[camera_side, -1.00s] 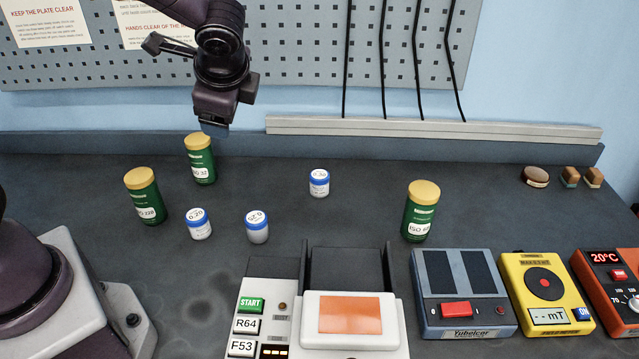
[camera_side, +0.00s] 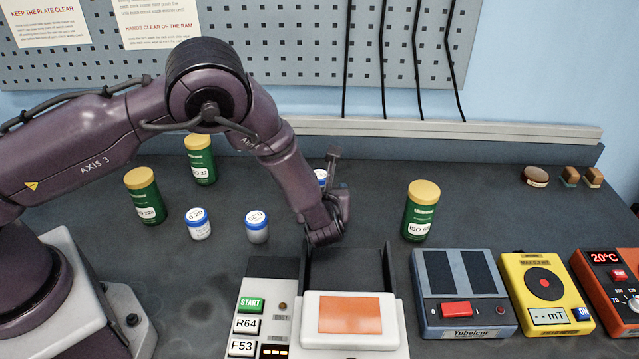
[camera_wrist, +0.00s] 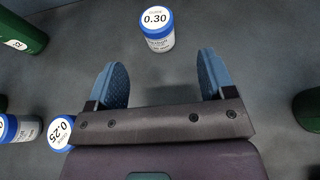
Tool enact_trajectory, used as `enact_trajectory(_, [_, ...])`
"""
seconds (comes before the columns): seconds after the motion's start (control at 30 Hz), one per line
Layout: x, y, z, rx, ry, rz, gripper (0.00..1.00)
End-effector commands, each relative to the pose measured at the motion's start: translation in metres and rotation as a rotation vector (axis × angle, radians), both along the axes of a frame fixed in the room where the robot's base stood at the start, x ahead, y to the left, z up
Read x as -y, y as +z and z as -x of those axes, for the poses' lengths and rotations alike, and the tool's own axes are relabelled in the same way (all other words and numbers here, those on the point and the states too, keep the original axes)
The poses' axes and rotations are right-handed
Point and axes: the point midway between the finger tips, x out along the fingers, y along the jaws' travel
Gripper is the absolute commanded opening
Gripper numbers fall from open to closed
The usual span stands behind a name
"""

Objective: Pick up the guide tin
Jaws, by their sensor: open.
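Three small white tins with blue lids stand on the bench; I cannot tell which one the task means. The 0.30 tin (camera_wrist: 158,32) is upright just beyond my open gripper (camera_wrist: 162,72), roughly in line with the gap between its blue fingers and apart from them. In the side view this 0.30 tin (camera_side: 321,174) is mostly hidden behind my arm. The 0.25 tin (camera_side: 257,228) and the 0.20 tin (camera_side: 198,225) stand to the left; in the wrist view the 0.25 tin (camera_wrist: 60,132) is beside the gripper's left corner.
Green canisters with yellow lids stand at left (camera_side: 146,198), back left (camera_side: 201,162) and right (camera_side: 420,213). A press-like device (camera_side: 350,313) with dark upright walls stands in front of my wrist. A blue-grey unit (camera_side: 462,293) and a yellow meter (camera_side: 544,290) sit at right.

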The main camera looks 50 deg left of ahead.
Motion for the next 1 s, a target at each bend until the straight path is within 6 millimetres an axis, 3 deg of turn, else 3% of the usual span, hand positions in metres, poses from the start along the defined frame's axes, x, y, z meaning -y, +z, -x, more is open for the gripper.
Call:
enact_trajectory(0.1, [-0.018, -0.01, -0.014, 0.0, 0.004, 0.0, 0.76])
enact_trajectory(0.7, [-0.066, -0.037, -0.054, 0.0, 0.004, 0.003, 0.76])
enact_trajectory(1.0, [-0.07, -0.039, -0.058, 0.0, 0.002, 0.002, 0.76])
